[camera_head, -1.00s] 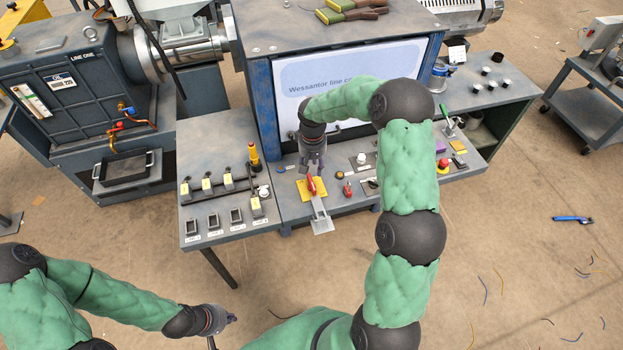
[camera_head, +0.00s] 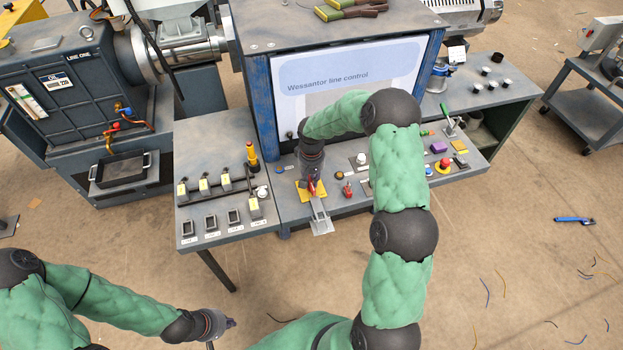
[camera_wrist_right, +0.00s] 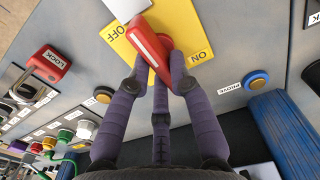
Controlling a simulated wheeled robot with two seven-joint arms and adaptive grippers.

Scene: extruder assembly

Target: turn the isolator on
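The isolator is a red handle (camera_wrist_right: 150,45) on a yellow plate (camera_wrist_right: 183,18) marked OFF at left and ON at right. In the wrist view the handle slants from upper left, beside OFF, down to the middle. My right gripper (camera_wrist_right: 160,68) has its purple fingers around the handle's lower end, tips very close to its sides; firm contact cannot be told. In the head view my right gripper (camera_head: 311,178) is over the yellow plate (camera_head: 304,195) and partly hides the handle. My left gripper (camera_head: 228,322) is away from the console, above the floor; its fingers are too small to read.
A grey bracket (camera_head: 320,217) projects at the console's front edge. Switches and a yellow-red beacon (camera_head: 252,156) stand on the left panel (camera_head: 215,130). A screen (camera_head: 350,80) rises behind.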

